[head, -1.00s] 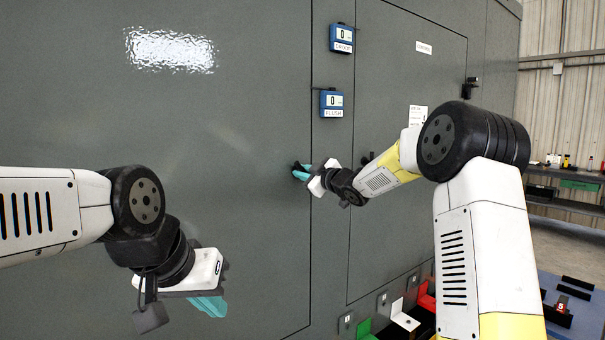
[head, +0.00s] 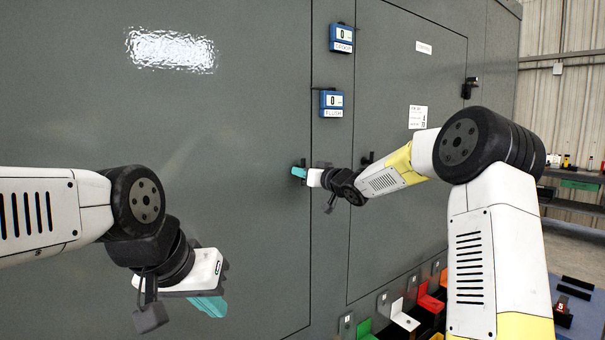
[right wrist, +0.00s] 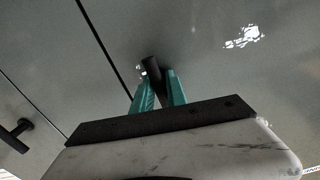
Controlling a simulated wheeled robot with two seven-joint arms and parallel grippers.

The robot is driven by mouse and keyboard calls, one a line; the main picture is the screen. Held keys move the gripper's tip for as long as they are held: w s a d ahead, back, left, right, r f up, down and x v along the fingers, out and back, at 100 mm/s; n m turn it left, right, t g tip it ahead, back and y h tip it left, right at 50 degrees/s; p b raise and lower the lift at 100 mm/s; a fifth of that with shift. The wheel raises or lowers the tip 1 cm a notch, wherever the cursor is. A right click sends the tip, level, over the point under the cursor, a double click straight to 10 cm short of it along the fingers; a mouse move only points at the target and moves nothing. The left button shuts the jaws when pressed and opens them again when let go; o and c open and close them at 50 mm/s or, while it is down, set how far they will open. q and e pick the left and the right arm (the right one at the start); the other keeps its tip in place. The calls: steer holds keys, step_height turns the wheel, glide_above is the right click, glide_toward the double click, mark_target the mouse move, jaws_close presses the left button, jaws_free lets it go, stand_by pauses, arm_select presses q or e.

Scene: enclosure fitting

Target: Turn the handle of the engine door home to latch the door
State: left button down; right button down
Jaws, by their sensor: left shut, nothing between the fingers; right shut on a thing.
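The large grey door (head: 220,130) fills the left of the head view, its right edge marked by a vertical seam. My right gripper (head: 299,172) is at this door just left of the seam, its teal fingers shut on a small black handle (head: 302,162). In the right wrist view the dark handle (right wrist: 152,69) stands between the two fingers (right wrist: 160,88), touching them; its base is partly hidden. The door looks level with the frame at the seam. My left gripper (head: 210,305) is shut and empty at the lower left, apart from the door's handle.
Coloured brackets (head: 405,315) stand low in front. A shelf (head: 580,178) is at the far right.

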steer(key=shift+m, duration=0.5)
steer(key=c, duration=1.4)
jaws_free()
steer(key=v, duration=0.7)
steer(key=shift+s+d, duration=0.25)
steer(key=shift+s, duration=0.05)
